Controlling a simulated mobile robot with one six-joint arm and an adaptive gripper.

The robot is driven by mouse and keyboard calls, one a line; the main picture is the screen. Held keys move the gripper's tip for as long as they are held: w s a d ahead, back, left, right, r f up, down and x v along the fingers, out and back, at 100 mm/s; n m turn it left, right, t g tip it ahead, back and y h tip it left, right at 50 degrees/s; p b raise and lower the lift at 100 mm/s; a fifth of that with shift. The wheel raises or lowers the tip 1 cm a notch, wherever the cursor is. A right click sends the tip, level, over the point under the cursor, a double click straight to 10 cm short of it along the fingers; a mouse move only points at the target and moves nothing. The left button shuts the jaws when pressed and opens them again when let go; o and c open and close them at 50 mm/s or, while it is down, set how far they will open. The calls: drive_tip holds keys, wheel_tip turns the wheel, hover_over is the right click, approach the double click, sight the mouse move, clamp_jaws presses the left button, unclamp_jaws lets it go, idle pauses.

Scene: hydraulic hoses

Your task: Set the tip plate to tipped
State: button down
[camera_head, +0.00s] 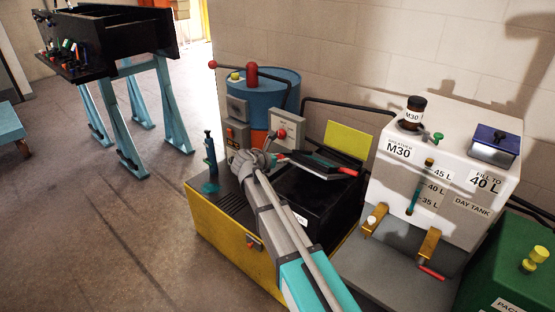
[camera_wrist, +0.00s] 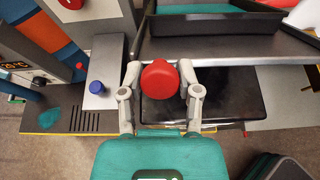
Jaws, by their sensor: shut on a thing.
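My gripper (camera_wrist: 161,80) is shut on a round red knob (camera_wrist: 160,76) in the wrist view, with one finger on each side of it. Just beyond the knob is a grey plate (camera_wrist: 225,47), which seems to be the tip plate; a dark tray with a teal inside (camera_wrist: 215,22) rests on or above it. In the head view my gripper (camera_head: 266,160) is at the left end of this dark plate and tray (camera_head: 320,163), above a black box (camera_head: 308,203). The knob is mostly hidden there. I cannot tell the plate's exact tilt.

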drive_tip(key=shift+w+r, duration=0.15)
drive_tip(key=shift+r, duration=0.05)
drive_tip(key=shift+c, duration=2.1)
unclamp_jaws()
drive_tip(key=shift+o, duration=0.6)
